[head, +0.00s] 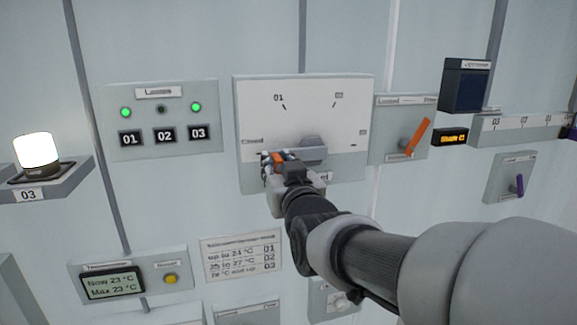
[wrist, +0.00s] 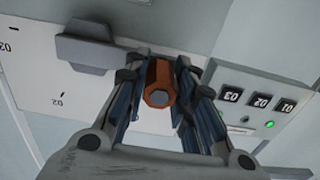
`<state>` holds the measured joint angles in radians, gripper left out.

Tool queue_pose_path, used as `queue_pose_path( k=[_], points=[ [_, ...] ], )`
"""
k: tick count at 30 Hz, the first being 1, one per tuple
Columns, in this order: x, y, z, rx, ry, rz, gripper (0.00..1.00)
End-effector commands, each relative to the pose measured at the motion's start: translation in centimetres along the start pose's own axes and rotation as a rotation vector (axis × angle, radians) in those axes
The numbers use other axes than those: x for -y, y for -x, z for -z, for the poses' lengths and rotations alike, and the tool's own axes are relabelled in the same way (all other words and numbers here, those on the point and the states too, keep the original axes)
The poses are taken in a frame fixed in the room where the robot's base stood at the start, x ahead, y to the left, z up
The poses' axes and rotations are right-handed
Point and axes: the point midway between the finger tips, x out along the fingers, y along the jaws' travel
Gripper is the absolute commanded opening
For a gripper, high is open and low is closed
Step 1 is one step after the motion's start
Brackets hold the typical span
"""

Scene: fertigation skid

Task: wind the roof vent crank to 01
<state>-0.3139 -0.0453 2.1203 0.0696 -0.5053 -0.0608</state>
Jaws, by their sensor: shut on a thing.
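The roof vent crank panel (head: 340,110) is a white plate with a 01 mark at its upper left, another mark at upper right and a label at its left edge. The crank's grey hub (head: 313,147) sits at the panel's lower middle, and it also shows in the wrist view (wrist: 85,50). The orange crank handle (head: 278,158) is left of the hub, near the left label and below the 01 mark. My gripper (head: 279,168) is shut on the handle; in the wrist view the fingers flank the orange grip (wrist: 158,80). My gripper hides part of the panel's lower edge.
The lamp panel (head: 163,118) to the left shows 01, 02 and 03, with green lights over 01 and 03. A panel with an orange lever (head: 416,137) stands close on the right. A thermometer display (head: 113,284) and a printed table (head: 242,257) are below.

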Motion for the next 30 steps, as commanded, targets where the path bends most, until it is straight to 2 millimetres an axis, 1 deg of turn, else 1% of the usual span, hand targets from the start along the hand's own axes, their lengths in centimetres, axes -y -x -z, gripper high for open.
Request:
queue_pose_path(
  k=[1, 5, 6, 20, 26, 30],
  points=[
    [0.0, 0.0, 0.0, 0.000, 0.000, 0.000, 0.10],
    [0.0, 0.0, 0.0, 0.000, 0.000, 0.000, 0.01],
    [0.0, 0.0, 0.0, 0.000, 0.000, 0.000, 0.00],
    [0.0, 0.0, 0.1, -0.001, -0.013, 0.000, 0.00],
    [0.1, 0.0, 0.6, -0.002, -0.084, 0.000, 0.00],
    [0.2, 0.0, 1.5, -0.004, -0.178, 0.001, 0.00]
  ],
)
